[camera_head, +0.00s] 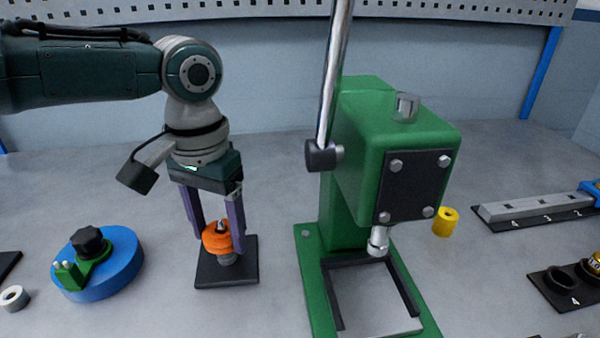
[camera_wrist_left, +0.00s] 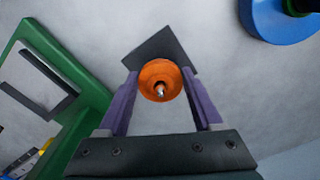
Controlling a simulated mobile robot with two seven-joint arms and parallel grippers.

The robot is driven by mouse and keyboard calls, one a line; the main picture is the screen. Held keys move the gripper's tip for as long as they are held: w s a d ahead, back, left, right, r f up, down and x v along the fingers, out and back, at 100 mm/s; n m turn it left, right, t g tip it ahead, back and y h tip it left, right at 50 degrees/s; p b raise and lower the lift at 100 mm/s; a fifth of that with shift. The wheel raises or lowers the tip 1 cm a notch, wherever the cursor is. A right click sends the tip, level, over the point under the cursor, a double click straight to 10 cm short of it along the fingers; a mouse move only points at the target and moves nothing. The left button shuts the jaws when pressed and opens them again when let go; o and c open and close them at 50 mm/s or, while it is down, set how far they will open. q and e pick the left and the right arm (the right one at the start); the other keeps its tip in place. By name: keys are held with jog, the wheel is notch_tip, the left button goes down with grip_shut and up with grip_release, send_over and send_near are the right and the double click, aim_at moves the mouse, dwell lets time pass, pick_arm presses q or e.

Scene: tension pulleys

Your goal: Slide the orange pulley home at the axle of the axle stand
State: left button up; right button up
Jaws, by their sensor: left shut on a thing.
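The orange pulley (camera_head: 216,238) is between the purple fingers of my left gripper (camera_head: 217,232), which is shut on it. It sits at the axle stand, over the stand's dark square base (camera_head: 243,265). A grey part of the stand shows just below the pulley. In the left wrist view the pulley (camera_wrist_left: 160,80) lies between the fingertips (camera_wrist_left: 160,84), and the metal axle tip (camera_wrist_left: 160,90) shows in its bore. The stand's base (camera_wrist_left: 155,45) shows behind it. How far down the axle the pulley sits is hard to tell. My right gripper is not in view.
A green press (camera_head: 385,150) with a tall metal lever (camera_head: 335,80) stands close on the right. A blue disc (camera_head: 115,265) with a black knob lies left of the stand. A yellow cylinder (camera_head: 446,222) and racks (camera_head: 530,211) are farther right. Bare table lies around the stand.

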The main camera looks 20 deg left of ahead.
pick_arm(q)
jog(key=shift+f, duration=0.6)
dwell(0.5)
dwell(0.3)
jog(key=shift+f, duration=0.45)
dwell(0.4)
jog(key=o, duration=1.5)
notch_tip(320, 180, up, 10)
jog(key=shift+f+p, duration=0.1)
jog(key=shift+p, duration=0.45)
